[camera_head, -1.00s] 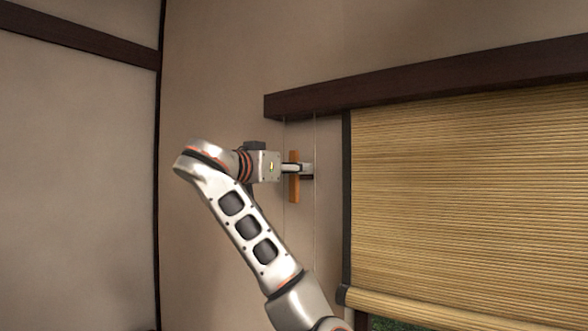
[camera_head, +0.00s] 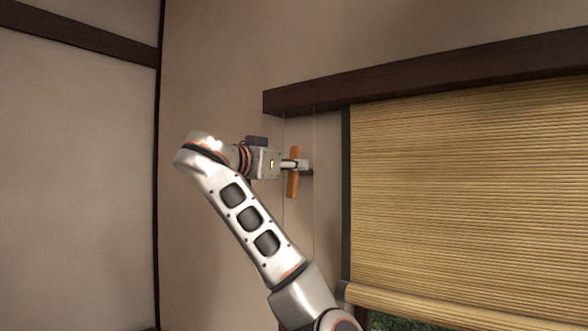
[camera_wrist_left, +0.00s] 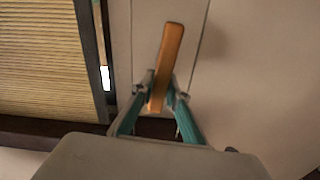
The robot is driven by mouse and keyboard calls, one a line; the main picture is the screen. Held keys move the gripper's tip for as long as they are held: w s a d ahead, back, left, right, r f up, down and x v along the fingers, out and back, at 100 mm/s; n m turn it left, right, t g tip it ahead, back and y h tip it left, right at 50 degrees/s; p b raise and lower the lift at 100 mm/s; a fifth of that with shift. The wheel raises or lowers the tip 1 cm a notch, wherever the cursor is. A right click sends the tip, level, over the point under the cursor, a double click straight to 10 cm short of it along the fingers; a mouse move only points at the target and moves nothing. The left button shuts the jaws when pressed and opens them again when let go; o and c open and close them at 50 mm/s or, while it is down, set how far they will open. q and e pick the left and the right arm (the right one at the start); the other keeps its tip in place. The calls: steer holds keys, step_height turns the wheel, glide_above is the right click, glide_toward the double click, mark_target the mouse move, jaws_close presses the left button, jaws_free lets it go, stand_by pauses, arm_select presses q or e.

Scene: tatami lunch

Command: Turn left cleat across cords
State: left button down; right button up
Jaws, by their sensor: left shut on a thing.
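The left cleat, an orange-brown wooden bar (camera_head: 293,182), is at the wall just left of the blind. In the head view it is close to upright with a slight tilt. In the left wrist view the cleat (camera_wrist_left: 168,58) stands between my fingers, leaning a little to the right at its far end. Two thin cords (camera_head: 314,220) hang by the cleat from the beam. My right gripper is not in view.
A bamboo blind (camera_head: 465,190) hangs right of the cleat under a dark beam (camera_head: 400,80). Its rolled bottom (camera_head: 440,305) leaves a strip of green outside showing. The plain wall (camera_head: 225,80) left of the cleat is clear.

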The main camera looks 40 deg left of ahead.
arm_select(q)
steer(key=m, duration=0.1)
steer(key=b, duration=0.1)
steer(key=m, duration=0.1)
steer(key=shift+w+d+f+m+b, duration=0.1)
steer(key=shift+d+f+m+b, duration=0.15)
steer(key=shift+m+b, duration=0.05)
steer(key=m+b, duration=0.1)
steer(key=m, duration=0.1)
steer(key=shift+d+m, duration=0.15)
steer(key=shift+m, duration=0.25)
steer(key=m, duration=0.3)
steer(key=f+m+b, duration=0.1)
steer(key=m, duration=0.3)
steer(key=m+b, duration=0.1)
steer(key=m, duration=0.3)
steer(key=shift+d+f, duration=0.2)
steer(key=shift+d, duration=0.2)
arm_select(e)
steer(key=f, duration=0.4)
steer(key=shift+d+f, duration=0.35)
arm_select(q)
steer(key=shift+m, duration=0.3)
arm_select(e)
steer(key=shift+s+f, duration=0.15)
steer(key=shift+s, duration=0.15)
arm_select(q)
steer(key=c, duration=2)
jaws_free()
steer(key=shift+o, duration=0.2)
